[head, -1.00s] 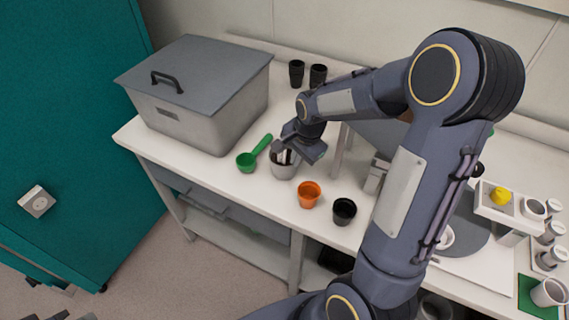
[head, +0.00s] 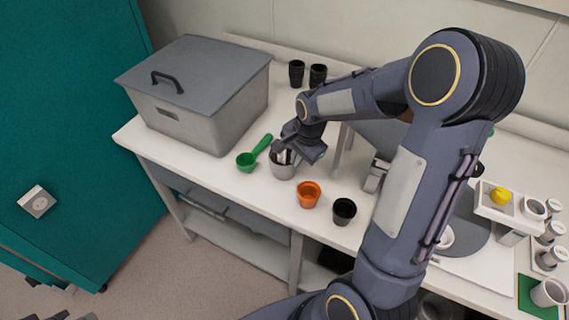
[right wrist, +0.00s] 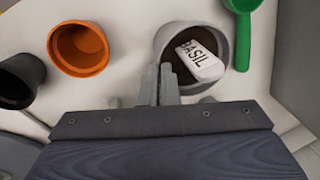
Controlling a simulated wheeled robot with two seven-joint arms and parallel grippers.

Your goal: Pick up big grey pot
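The big grey pot (head: 281,171) stands on the white bench in the head view, with a white label reading BASIL inside it. It also shows in the right wrist view (right wrist: 222,44), with dark contents under the label. My right gripper (head: 283,150) reaches down to the pot's rim. In the right wrist view its fingers (right wrist: 159,82) are close together, with the near left part of the pot's wall between them. The lower finger contact is partly hidden.
A green scoop (head: 248,160) lies just left of the pot. An orange pot (head: 308,196) and a black pot (head: 344,212) stand to the right and nearer the front edge. A large grey lidded box (head: 195,95) is at left. Two black cups (head: 297,74) stand behind.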

